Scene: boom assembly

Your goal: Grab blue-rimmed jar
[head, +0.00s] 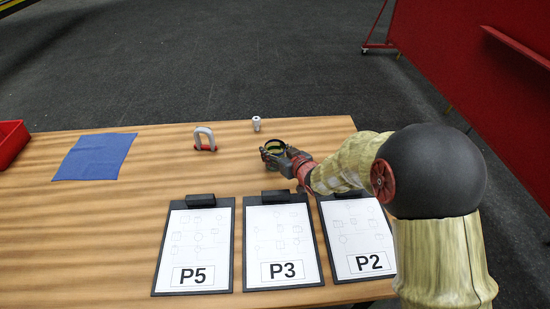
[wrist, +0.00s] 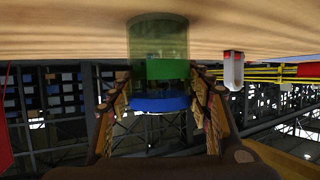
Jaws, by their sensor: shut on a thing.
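The blue-rimmed jar (wrist: 160,50) is see-through with a green band inside, and its blue rim shows clearly in the wrist view, which is upside down. In the head view the jar (head: 274,146) is near the back right of the table, with a dark rim and a yellowish inside. My gripper (head: 281,152) reaches it from the right. In the wrist view the fingers of my gripper (wrist: 160,78) lie on both sides of the jar, shut on it. I cannot tell whether its base touches the table.
A grey and red shackle-like part (head: 204,139) and a small white cylinder (head: 256,123) stand on the wooden table (head: 100,225). Clipboards P5 (head: 197,235), P3 (head: 281,232) and P2 (head: 357,235) lie in front. A blue cloth (head: 95,157) and red bin (head: 10,141) are left.

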